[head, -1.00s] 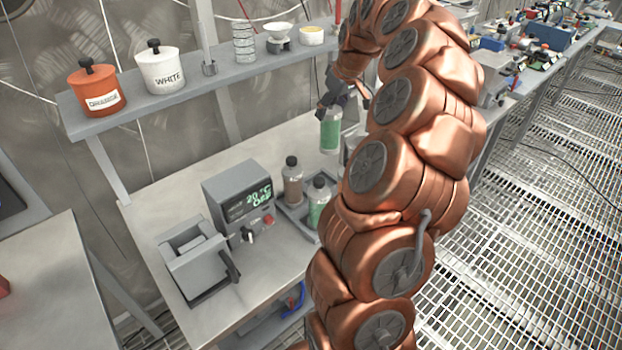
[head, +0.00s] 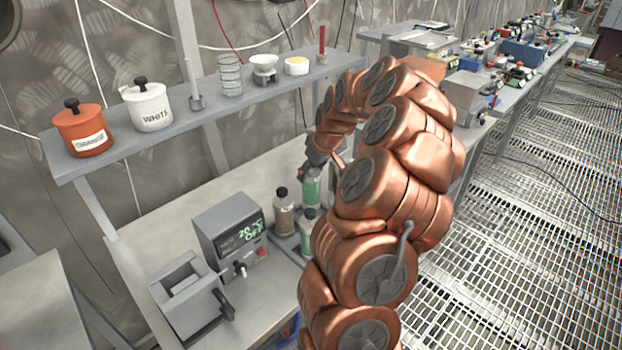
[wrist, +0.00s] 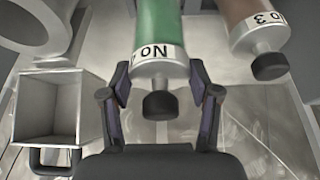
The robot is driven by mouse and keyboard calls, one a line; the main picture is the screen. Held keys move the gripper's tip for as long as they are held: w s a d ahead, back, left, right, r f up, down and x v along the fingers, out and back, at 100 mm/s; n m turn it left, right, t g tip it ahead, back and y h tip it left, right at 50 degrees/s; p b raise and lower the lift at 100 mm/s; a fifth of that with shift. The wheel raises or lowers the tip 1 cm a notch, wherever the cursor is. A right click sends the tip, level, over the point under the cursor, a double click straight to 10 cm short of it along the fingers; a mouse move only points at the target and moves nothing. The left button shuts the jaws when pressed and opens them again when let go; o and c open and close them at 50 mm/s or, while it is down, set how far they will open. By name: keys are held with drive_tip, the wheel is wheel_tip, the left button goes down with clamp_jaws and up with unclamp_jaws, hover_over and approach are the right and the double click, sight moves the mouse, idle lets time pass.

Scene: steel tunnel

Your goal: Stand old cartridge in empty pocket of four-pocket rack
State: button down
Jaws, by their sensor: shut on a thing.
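My gripper (head: 307,172) is shut on a green cartridge (head: 313,188) with a black cap. In the wrist view, its fingers (wrist: 158,108) close around the neck of the same cartridge (wrist: 160,25), whose label reads "No" with the number unclear. The held cartridge looks upright beside a brown cartridge (head: 284,215) standing in the grey rack (head: 287,250). The brown one shows a "No 3" label at the right of the wrist view (wrist: 255,22). Another green cartridge (head: 306,226) stands in front. My arm hides much of the rack; I cannot see the empty pocket clearly.
A grey heater unit (head: 232,235) with a display and an open-topped box (head: 188,295) stand left of the rack. A shelf (head: 185,118) above holds an orange jar (head: 83,128) and a white jar (head: 148,106). An open square metal box (wrist: 48,108) shows in the wrist view.

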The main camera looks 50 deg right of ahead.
wheel_tip(320, 180, down, 3)
drive_tip(key=shift+f+p, duration=0.1)
drive_tip(key=shift+p, duration=0.5)
drive_tip(key=shift+f, duration=0.1)
drive_tip(key=shift+f+b, duration=0.2)
drive_tip(key=shift+b, duration=0.1)
drive_tip(key=shift+c, duration=1.2)
unclamp_jaws()
drive_tip(key=shift+s+r, duration=0.1)
drive_tip(key=shift+r, duration=0.2)
drive_tip(key=b+v, duration=0.3)
drive_tip(key=v, duration=0.8)
drive_tip(key=shift+a+r, duration=0.15)
drive_tip(key=shift+r, duration=0.25)
